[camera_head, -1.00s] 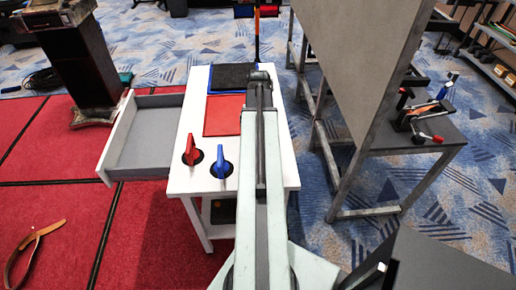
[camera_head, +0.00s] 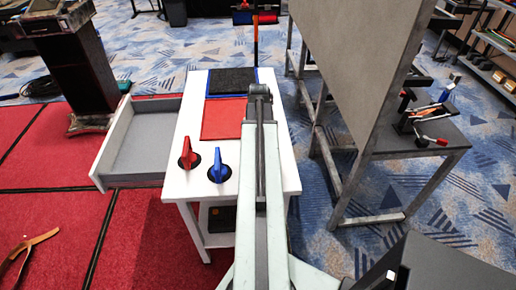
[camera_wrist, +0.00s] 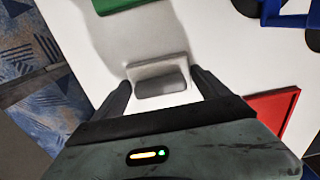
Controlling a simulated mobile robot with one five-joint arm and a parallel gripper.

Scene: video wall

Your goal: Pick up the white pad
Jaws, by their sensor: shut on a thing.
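In the wrist view the white pad (camera_wrist: 150,70) is a small pale block with a grey face toward me. It sits between the two dark fingers of my gripper (camera_wrist: 161,79), which is shut on it. White tabletop shows behind the pad; I cannot tell whether the pad touches it. In the head view my arm hides both the gripper and the pad.
The white table (camera_head: 190,110) carries a red panel (camera_head: 221,119), a black pad (camera_head: 233,81), a red knob (camera_head: 187,154) and a blue knob (camera_head: 219,167). A grey drawer (camera_head: 148,139) stands open at its left. A metal-framed board (camera_head: 350,60) stands at the right.

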